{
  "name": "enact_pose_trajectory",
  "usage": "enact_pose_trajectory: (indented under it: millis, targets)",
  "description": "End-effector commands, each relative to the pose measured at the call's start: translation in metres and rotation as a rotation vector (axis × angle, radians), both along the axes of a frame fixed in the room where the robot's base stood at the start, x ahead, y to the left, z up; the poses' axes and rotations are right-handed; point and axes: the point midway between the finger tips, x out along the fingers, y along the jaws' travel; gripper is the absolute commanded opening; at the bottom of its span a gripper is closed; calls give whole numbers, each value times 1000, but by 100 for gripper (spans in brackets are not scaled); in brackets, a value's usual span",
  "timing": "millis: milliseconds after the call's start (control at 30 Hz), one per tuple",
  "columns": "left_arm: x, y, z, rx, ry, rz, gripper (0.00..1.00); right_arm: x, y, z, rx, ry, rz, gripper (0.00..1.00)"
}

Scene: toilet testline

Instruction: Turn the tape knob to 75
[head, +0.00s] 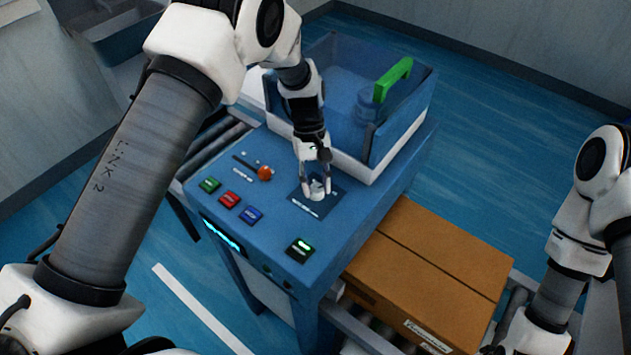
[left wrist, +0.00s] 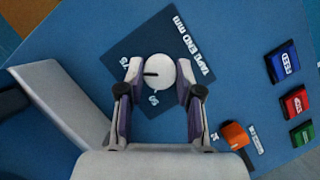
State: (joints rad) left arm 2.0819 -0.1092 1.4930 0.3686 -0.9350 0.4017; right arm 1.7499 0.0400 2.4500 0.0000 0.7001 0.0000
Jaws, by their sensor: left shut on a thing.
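The tape knob (head: 318,189) is a small white round dial on a dark square label on the blue machine's top panel. My left gripper (head: 316,184) reaches down from above with its fingers on both sides of the knob, shut on it. In the left wrist view the knob (left wrist: 160,72) shows a dark pointer line toward the left, between the two fingers of my left gripper (left wrist: 158,85). The label (left wrist: 150,50) carries white text and numbers around the knob, partly hidden by the fingers. My right arm is at the right edge of the head view, its gripper out of sight.
An orange slider knob (head: 265,173) and green, red and blue buttons (head: 229,199) lie left of the label. A cardboard box (head: 430,275) sits on the right.

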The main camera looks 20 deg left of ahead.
Motion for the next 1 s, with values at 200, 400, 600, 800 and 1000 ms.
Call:
enact_pose_trajectory:
  millis: [200, 400, 600, 800, 1000]
  targets:
    - [-1, -1, -2, 0, 3, -109, 0, 0, 0, 0, 0, 0, 0, 40]
    - [-1, -1, -2, -1, 4, -158, 0, 0, 0, 0, 0, 0, 0, 40]
    - [-1, -1, -2, 0, 5, -168, 0, 0, 0, 0, 0, 0, 0, 40]
    - [-1, -1, -2, 0, 5, -167, 0, 0, 0, 0, 0, 0, 0, 40]
    - [-1, -1, -2, 0, 3, -166, 60, 0, 0, 0, 0, 0, 0, 40]
